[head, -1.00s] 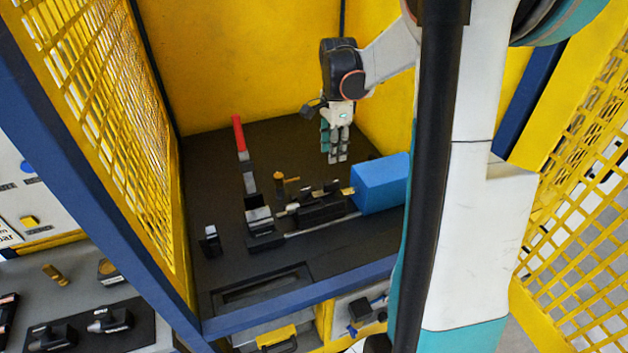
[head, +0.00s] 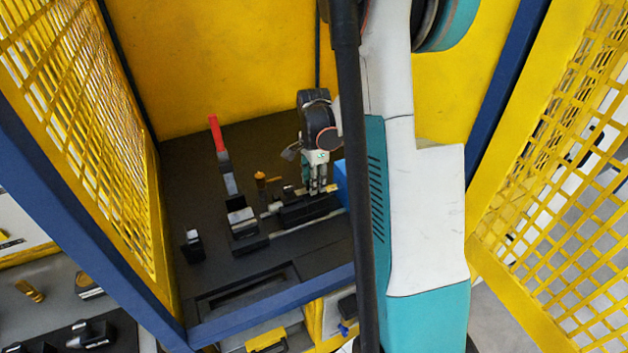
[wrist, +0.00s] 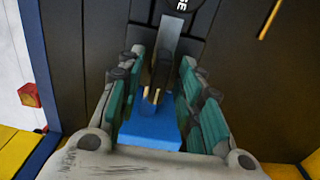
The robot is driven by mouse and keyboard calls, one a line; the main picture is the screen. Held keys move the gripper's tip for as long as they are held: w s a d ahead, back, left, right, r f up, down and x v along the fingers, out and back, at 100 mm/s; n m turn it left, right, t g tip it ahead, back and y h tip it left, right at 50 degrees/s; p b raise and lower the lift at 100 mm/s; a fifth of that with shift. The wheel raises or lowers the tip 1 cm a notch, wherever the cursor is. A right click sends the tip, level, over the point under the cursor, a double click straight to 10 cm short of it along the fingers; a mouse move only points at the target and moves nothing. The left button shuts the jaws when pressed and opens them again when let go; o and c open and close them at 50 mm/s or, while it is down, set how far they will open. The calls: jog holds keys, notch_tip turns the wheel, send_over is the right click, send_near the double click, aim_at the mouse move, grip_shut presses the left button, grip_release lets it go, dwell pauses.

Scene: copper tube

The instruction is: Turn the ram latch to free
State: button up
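My gripper (head: 318,188) points down over the dark fixture (head: 300,214) inside the yellow enclosure. In the wrist view my gripper (wrist: 163,62) is open, with its teal-padded fingers spread apart. A narrow dark and tan upright piece (wrist: 160,78) shows between the fingers; I cannot tell whether it is touched. The blue block (wrist: 150,130) lies below it, and in the head view the blue block (head: 341,180) is mostly hidden by my arm. A brass-coloured knob with a side lever (head: 261,179) stands left of my gripper. I cannot tell for sure which piece is the ram latch.
A red-handled lever (head: 216,135) stands at the left on the dark bench. A grey-topped black block (head: 242,222) and a small black stand (head: 193,243) are in front. Yellow mesh panels (head: 85,120) close both sides. A blue front beam (head: 270,306) edges the bench.

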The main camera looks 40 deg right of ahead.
grip_shut()
